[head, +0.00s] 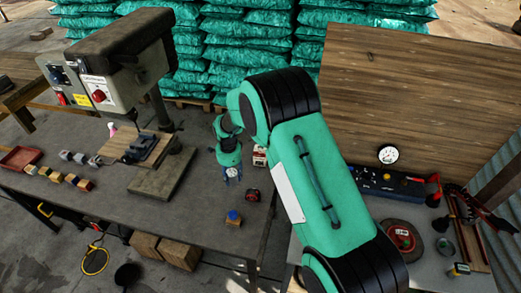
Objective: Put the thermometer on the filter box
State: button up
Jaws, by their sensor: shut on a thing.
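My gripper (232,182) hangs pointing down over the grey workbench at centre. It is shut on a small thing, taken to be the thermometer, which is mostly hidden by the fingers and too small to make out. A small white and red carton (260,156), which looks like the filter box, stands on the bench just right of and behind the gripper, partly hidden by my arm. The gripper is apart from it in the picture.
A gauge (388,155) and tools occupy the right bench.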

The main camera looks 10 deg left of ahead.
jog(key=w+d+r+m, duration=0.3)
jog(key=w+d+m, duration=0.2)
jog(key=w+d, duration=0.5)
jog(key=d, duration=0.4)
jog(key=shift+w+r+m+p, duration=0.2)
jog(key=shift+r+m+p, duration=0.05)
jog(key=shift+m+p, duration=0.05)
send_near(260, 156)
jog(key=shift+w+a+f+b, duration=0.1)
jog(key=shift+w+a+b, duration=0.1)
jog(key=shift+w, duration=0.65)
jog(key=shift+w+a+b, duration=0.1)
jog(key=shift+w+b, duration=0.05)
jog(key=shift+w, duration=0.7)
jog(key=shift+c, duration=0.2)
jog(key=shift+f, duration=0.15)
jog(key=shift+f, duration=1.6)
